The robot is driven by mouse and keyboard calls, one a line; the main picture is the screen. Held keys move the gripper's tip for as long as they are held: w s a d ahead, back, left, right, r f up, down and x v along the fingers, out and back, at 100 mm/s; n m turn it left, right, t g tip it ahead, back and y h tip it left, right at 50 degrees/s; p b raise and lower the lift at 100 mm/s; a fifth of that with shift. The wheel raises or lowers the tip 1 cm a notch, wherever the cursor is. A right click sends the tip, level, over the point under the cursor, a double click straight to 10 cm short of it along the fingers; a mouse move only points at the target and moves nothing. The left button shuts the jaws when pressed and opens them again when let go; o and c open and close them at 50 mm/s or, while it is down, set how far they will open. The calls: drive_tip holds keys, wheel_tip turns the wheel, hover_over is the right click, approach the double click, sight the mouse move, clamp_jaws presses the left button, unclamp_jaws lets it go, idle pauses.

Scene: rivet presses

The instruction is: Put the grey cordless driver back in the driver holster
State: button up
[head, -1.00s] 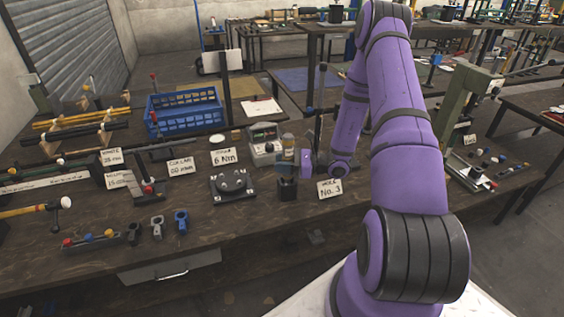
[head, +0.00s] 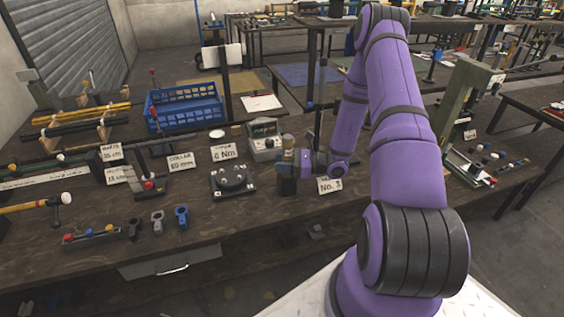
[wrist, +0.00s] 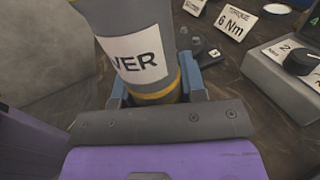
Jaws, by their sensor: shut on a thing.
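The grey cordless driver (wrist: 125,18) stands upright in my gripper (wrist: 155,82). In the wrist view it shows a white label ending in "VER" and a yellow band, with a blue finger on each side. In the head view the driver (head: 287,142) is small, at the left end of my arm, and my gripper (head: 293,158) is shut on it from the right. The black driver holster (head: 286,186) stands on the bench directly below the driver. The driver's lower end appears to meet the holster top; how deep it sits is hidden.
A grey box with a dial (head: 264,142) stands just behind. A blue crate (head: 186,108) is farther back. The bench front before the holster is clear.

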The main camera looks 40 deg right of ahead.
drive_tip(key=o, duration=1.2)
drive_tip(key=shift+d, duration=0.1)
drive_tip(key=v, duration=1)
drive_tip(key=shift+s+d, duration=0.2)
drive_tip(key=shift+s, duration=0.05)
